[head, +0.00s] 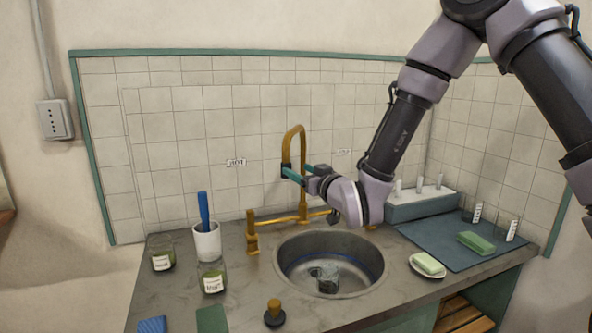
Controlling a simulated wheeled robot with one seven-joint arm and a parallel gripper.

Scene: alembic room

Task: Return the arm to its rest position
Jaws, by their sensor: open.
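My gripper (296,169) is open, with two teal fingers pointing left at the height of the brass tap's (301,205) curved spout. In the picture the fingers overlap the spout; whether they are around it, touching it or only in front of it I cannot tell. My arm (398,130) comes down from the upper right, bent, with its wrist above the right side of the round sink (290,285). Nothing is seen held between the fingers.
A grey, glassy-looking object (327,277) lies in the sink. A white cup (207,241) with a blue-handled tool and labelled jars (212,277) stand left. A rack (421,206), soap dish (427,267) and teal mat (468,254) are right. The tiled wall (200,150) is close behind.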

